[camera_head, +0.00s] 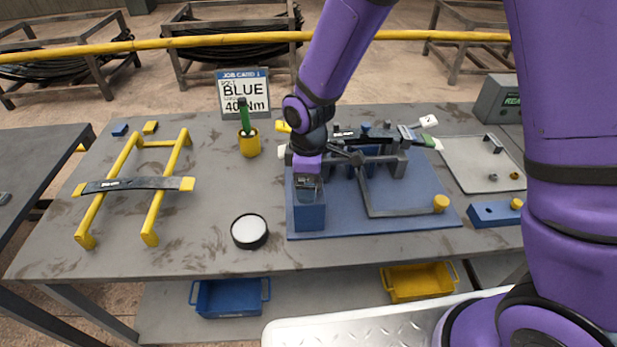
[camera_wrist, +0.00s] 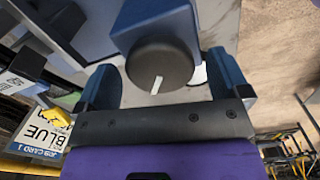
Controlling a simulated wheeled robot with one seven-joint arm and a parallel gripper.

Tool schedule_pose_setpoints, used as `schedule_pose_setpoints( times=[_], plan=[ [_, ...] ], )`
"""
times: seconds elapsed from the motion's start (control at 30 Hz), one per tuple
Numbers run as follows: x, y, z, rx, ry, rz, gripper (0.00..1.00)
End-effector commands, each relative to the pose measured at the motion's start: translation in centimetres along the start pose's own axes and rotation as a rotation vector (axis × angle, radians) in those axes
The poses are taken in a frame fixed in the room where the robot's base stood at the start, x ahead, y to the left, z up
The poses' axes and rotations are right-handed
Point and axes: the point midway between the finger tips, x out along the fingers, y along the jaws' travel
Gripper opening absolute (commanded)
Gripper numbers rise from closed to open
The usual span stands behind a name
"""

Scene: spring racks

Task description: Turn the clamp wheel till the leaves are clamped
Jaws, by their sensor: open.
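The clamp wheel (camera_wrist: 160,68) is a dark round knob with a white mark on its face, mounted on a blue block (camera_wrist: 158,22), in the wrist view. My gripper (camera_wrist: 163,84) is open, with one blue finger on each side of the wheel; I cannot tell if they touch it. In the head view my gripper (camera_head: 308,190) is just above the blue block (camera_head: 310,216) at the fixture's front left, and hides the wheel. Dark leaves (camera_head: 352,134) lie across the blue fixture (camera_head: 400,205), partly hidden by my arm.
A yellow stand (camera_head: 150,225) at left carries another dark leaf (camera_head: 120,185). A yellow cup (camera_head: 249,145), a job card (camera_head: 243,92) reading BLUE and a round white-topped pad (camera_head: 249,230) stand left of the fixture. A grey tray (camera_head: 478,165) is at right.

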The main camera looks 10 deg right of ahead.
Motion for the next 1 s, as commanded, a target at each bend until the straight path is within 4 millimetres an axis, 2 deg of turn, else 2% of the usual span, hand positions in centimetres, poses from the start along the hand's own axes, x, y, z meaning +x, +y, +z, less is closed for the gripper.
schedule_pose_setpoints(
  times=[0.07, 0.3, 0.67, 1.0],
  plan=[
    [-0.01, 0.0, 0.0, 0.0, 0.0, 0.0, 0.94],
    [-0.03, 0.0, -0.01, 0.0, 0.0, 0.0, 0.45],
    [-0.05, 0.0, -0.03, 0.05, 0.0, 0.0, 0.45],
    [-0.06, 0.01, -0.03, 0.289, 0.0, 0.0, 0.45]
  ],
)
